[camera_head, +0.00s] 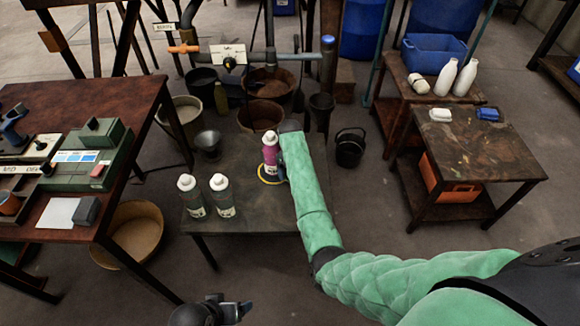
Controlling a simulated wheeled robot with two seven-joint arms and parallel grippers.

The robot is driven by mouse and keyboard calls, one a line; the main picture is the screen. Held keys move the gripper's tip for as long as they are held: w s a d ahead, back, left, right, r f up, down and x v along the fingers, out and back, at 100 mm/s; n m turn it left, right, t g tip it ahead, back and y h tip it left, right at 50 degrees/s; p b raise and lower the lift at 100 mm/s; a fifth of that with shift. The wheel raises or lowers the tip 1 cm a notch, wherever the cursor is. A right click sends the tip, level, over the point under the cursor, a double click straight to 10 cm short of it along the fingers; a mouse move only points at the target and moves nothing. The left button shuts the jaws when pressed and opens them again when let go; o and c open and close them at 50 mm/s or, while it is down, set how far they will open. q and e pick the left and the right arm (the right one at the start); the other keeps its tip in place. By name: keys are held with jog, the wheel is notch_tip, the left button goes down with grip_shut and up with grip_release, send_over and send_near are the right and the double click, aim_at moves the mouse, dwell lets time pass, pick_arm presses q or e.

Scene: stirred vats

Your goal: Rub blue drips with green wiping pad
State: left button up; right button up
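A white-capped bottle with a magenta body (270,156) stands on the low dark table (255,212), with a yellow ring (262,180) at its base. My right arm, in a green quilted sleeve, reaches over this table, and its dark wrist end is just right of the bottle. The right gripper's fingers are hidden there, so I cannot tell whether they touch the bottle. My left gripper (238,311) is at the bottom edge, in front of the low table; its finger opening is unclear. I cannot make out a green wiping pad or blue drips.
Two grey-green bottles (193,197) (221,196) stand at the low table's left. The left table (130,93) carries a green box (88,160). The right table (505,150) holds a white item (440,115) and a blue item (487,114). Buckets stand behind; a black bucket (350,150) stands right.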

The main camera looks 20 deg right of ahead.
jog(key=shift+f, duration=0.7)
dwell(0.3)
